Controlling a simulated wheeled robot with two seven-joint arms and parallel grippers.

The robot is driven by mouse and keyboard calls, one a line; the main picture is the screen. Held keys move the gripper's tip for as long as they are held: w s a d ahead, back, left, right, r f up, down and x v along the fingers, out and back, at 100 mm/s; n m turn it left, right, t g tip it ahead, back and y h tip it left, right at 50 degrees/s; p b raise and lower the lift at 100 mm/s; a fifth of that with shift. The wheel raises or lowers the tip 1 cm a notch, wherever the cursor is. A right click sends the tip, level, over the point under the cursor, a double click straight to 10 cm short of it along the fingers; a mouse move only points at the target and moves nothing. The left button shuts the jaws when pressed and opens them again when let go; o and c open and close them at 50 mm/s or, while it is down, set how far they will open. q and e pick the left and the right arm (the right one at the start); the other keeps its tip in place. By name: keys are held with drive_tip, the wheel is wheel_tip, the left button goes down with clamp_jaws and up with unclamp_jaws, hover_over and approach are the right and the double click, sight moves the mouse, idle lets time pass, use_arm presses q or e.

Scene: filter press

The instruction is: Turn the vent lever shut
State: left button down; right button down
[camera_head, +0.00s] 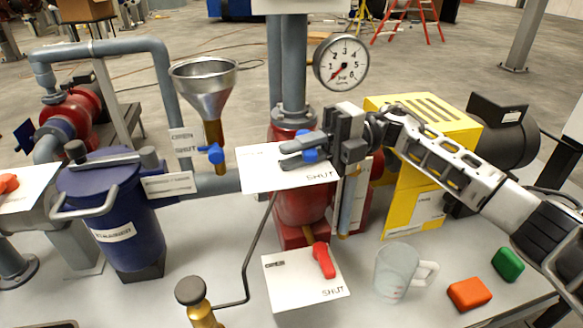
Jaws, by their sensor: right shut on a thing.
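My right gripper (296,154) comes in from the right, in front of the red pump body below the gauge. Its fingers point left and are shut on a blue lever (310,156), most of which they hide. I take this to be the vent lever, though no label naming it is readable. Behind it is a white plate (258,176) with "SHUT" at its lower right; the gripper covers part of the plate. I cannot tell the lever's exact angle. My left gripper is not in view.
A pressure gauge (341,62) is above. A mug (398,272), orange block (469,294) and green block (508,264) stand right.

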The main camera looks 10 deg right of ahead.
use_arm(q)
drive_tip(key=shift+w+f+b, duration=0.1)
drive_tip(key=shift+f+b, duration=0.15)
drive_tip(key=shift+b, duration=0.55)
use_arm(e)
drive_tip(key=shift+s+d+n+g+h, duration=0.1)
drive_tip(key=shift+d+n+g+h, duration=0.1)
drive_tip(key=shift+n+g, duration=0.35)
drive_tip(key=shift+s+d+n+g+h, duration=0.1)
drive_tip(key=shift+d+n+g+h, duration=0.2)
drive_tip(key=shift+g, duration=0.35)
drive_tip(key=shift+a, duration=0.15)
drive_tip(key=c, duration=1.4)
unclamp_jaws()
drive_tip(key=shift+o, duration=0.2)
use_arm(q)
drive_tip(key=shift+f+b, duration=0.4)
drive_tip(key=shift+b, duration=0.25)
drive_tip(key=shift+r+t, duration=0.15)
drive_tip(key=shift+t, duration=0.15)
use_arm(e)
drive_tip(key=v, duration=0.7)
drive_tip(key=shift+w+d, duration=0.2)
